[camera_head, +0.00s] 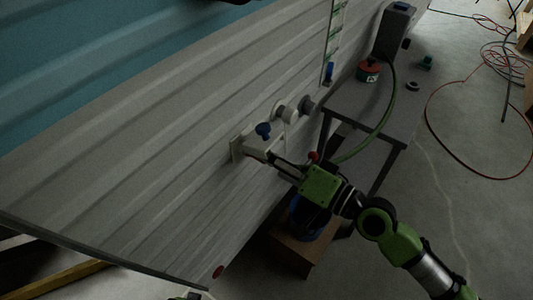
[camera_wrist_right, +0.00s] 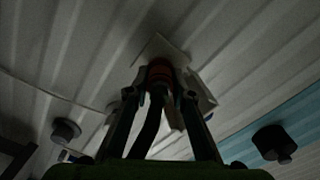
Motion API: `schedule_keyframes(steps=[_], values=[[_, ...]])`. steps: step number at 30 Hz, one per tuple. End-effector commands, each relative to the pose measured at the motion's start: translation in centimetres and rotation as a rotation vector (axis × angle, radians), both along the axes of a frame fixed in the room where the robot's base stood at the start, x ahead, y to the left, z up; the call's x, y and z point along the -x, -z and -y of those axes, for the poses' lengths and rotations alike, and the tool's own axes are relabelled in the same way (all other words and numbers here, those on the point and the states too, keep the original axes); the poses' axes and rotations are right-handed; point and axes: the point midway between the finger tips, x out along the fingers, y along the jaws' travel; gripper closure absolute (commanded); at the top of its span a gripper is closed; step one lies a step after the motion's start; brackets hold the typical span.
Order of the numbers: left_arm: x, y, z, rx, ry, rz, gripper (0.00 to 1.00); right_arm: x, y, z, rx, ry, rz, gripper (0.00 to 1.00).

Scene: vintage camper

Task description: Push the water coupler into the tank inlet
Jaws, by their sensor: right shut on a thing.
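My right gripper (camera_head: 268,156) reaches from the lower right to the camper's side wall. It is shut on the water coupler (camera_wrist_right: 160,72), a dark fitting with a reddish ring, seen between the fingertips (camera_wrist_right: 162,94) in the right wrist view. A dark hose (camera_wrist_right: 148,128) trails back from it between the fingers. The coupler's front end is against or just before the tank inlet, whose pale plate (camera_wrist_right: 158,46) is on the wall; how deep it sits is hidden. In the head view the inlet plate (camera_head: 236,149) is left of the fingertips.
A blue cap (camera_head: 263,130) and round grey wall fittings (camera_head: 305,105) stick out close to the gripper. A dark-framed grey table (camera_head: 350,105) stands to the right, with a red-and-green container (camera_head: 368,70). A green hose (camera_head: 384,112) runs over it. A wooden box (camera_head: 295,252) stands below.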

Motion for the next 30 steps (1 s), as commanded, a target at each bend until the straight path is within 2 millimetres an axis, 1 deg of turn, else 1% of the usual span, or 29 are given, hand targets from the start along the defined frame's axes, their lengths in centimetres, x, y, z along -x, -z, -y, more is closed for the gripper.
schedule_keyframes(steps=[5, 6, 8, 14, 16, 20, 27, 30], values=[[0.5, 0.3, 0.0, 0.000, 0.001, -0.005, 1.00, -0.2, 0.0, -0.2, 0.000, 0.000, 0.000, 0.97], [0.6, 0.5, 0.0, 0.000, 0.001, -0.008, 1.00, -0.2, 0.0, -0.3, 0.000, 0.000, 0.000, 0.73], [0.9, 0.7, 0.0, -0.001, 0.002, -0.014, 1.00, -0.2, 0.0, -0.2, 0.000, 0.000, 0.000, 0.58], [1.1, 0.7, 0.0, 0.000, 0.002, -0.016, 1.00, -0.2, 0.0, -0.2, -0.002, 0.000, 0.000, 0.58], [1.0, 0.5, 0.4, 0.005, 0.002, -0.013, 1.00, -0.2, 0.0, -0.2, -0.001, 0.000, -0.001, 0.58], [1.0, 0.5, 0.4, 0.005, 0.002, -0.012, 1.00, 0.1, 0.0, 0.2, -0.001, -0.001, 0.000, 0.58], [0.9, 0.5, 0.2, 0.003, 0.002, -0.011, 1.00, 1.9, 0.2, 2.5, 0.005, -0.002, -0.002, 0.58], [0.8, 0.5, 0.1, 0.002, 0.002, -0.011, 1.00, 2.5, 0.0, 3.1, 0.000, -0.009, 0.002, 0.58]])
